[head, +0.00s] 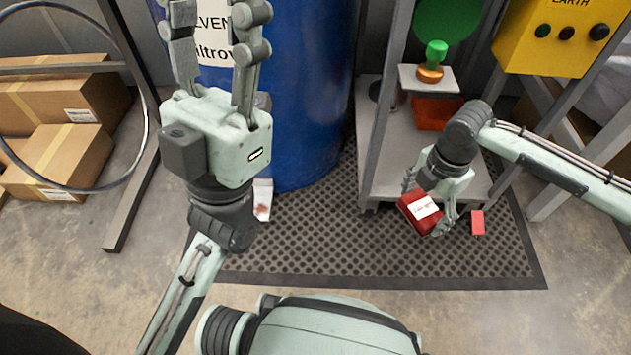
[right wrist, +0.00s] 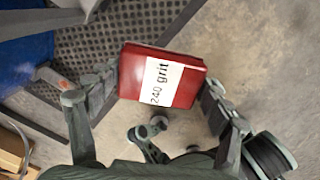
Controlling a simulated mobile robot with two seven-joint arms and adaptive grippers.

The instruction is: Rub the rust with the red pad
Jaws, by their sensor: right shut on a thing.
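A red pad (head: 419,212) with a white label is held by my right gripper (head: 428,208), above the perforated mat. The right wrist view shows the pad (right wrist: 160,78) between the two fingers, its label reading "240 grit". My left gripper (head: 214,38) is raised in front of the blue drum, fingers pointing up and spread apart, with nothing between them. A white piece with a reddish-brown, rust-like stain (head: 263,203) shows low beside the drum, partly hidden behind my left gripper. I cannot tell its full shape.
A blue drum (head: 305,100) stands at the back. A grey shelf stand (head: 372,150) holds a green-and-orange item (head: 432,62) and an orange tray (head: 432,116). A small red block (head: 477,222) lies on the dark mat (head: 320,235). Boxes (head: 60,160) stand at left.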

